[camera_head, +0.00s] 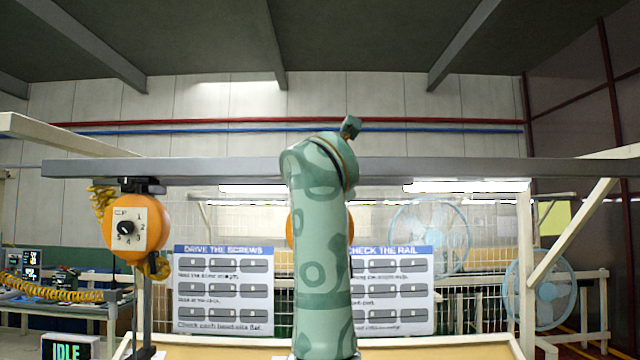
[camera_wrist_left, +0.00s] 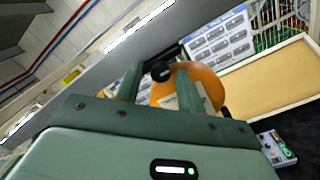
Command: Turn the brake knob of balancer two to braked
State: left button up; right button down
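In the head view, an orange balancer (camera_head: 149,240) hangs from the grey rail at left, with a numbered white plate and a black dial (camera_head: 125,228). A second orange balancer (camera_head: 351,226) is mostly hidden behind my green patterned arm, so its knob does not show there. In the left wrist view, my left gripper (camera_wrist_left: 157,78) is open, fingers apart, in front of an orange balancer (camera_wrist_left: 207,84). A round black part (camera_wrist_left: 160,71), perhaps its knob, appears between the fingers. I cannot tell whether they touch it. My right gripper is not in view.
The grey rail (camera_head: 220,171) crosses above the balancers and passes close to my left gripper. Two instruction boards (camera_head: 223,290) stand behind. A wood-framed panel (camera_wrist_left: 270,75) lies right of the balancer. Fans (camera_head: 540,287) stand at right.

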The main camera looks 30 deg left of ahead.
pick_arm(q)
jog(key=shift+s, duration=0.1)
jog(key=b+v, duration=0.5)
jog(key=v, duration=1.1)
jog(key=shift+b, duration=0.4)
jog(key=shift+s, duration=0.1)
